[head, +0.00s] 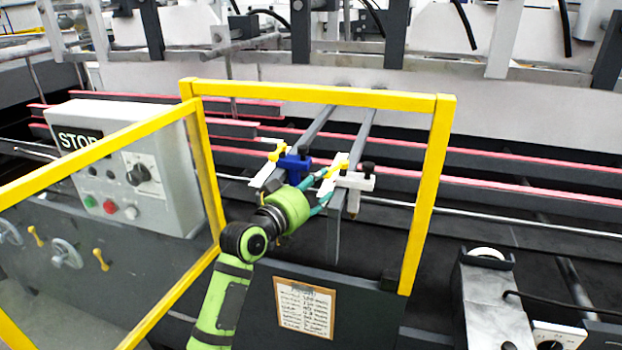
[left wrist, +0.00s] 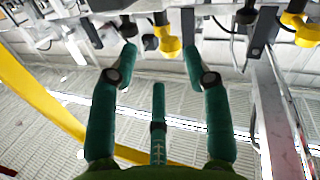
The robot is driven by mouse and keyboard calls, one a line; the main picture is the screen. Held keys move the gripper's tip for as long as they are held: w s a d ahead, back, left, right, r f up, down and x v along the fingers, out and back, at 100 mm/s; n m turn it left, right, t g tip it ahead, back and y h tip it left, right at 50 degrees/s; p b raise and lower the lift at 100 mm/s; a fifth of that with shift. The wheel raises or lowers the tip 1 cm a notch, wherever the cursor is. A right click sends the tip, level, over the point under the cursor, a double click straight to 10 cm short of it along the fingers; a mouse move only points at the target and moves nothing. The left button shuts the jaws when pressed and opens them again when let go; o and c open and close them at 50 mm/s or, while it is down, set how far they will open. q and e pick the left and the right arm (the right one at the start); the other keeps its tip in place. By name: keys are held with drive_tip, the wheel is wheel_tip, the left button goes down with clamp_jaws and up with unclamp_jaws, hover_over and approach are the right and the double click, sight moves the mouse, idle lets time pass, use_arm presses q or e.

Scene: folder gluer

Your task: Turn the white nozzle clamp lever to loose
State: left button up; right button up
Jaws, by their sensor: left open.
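In the head view, my left gripper (head: 322,190) reaches through the yellow guard frame, its teal fingers pointing right at the nozzle clamps. A white clamp (head: 357,181) with a black knob is just past the fingertips; a yellow lever (head: 334,167) shows beside it. A blue clamp (head: 294,163) and another white piece with yellow on it (head: 275,157) lie to the left. In the left wrist view, my gripper (left wrist: 160,53) is open and empty. A yellow lever (left wrist: 168,42) shows between and beyond the fingertips. I cannot tell contact or the lever's setting. My right gripper is not in view.
The yellow guard frame (head: 320,93) surrounds my left arm's opening. A control box with a STOP sign (head: 128,170) stands left. A paper notice (head: 304,308) hangs on the dark front panel below. Grey bars (head: 308,130) run back from the clamps. Another yellow knob (left wrist: 300,28) shows at upper right in the wrist view.

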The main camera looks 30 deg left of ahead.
sight(335, 169)
use_arm(q)
drive_tip(key=shift+a+n, duration=0.15)
drive_tip(key=shift+n, duration=0.15)
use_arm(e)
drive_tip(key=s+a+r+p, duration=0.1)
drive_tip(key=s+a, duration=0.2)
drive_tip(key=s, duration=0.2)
use_arm(q)
drive_tip(key=w, duration=0.5)
drive_tip(key=shift+w+a+p, duration=0.2)
drive_tip(key=shift+w+p, duration=0.05)
drive_tip(key=shift+p, duration=0.1)
drive_tip(key=shift+w, duration=0.35)
drive_tip(key=shift+c, duration=0.4)
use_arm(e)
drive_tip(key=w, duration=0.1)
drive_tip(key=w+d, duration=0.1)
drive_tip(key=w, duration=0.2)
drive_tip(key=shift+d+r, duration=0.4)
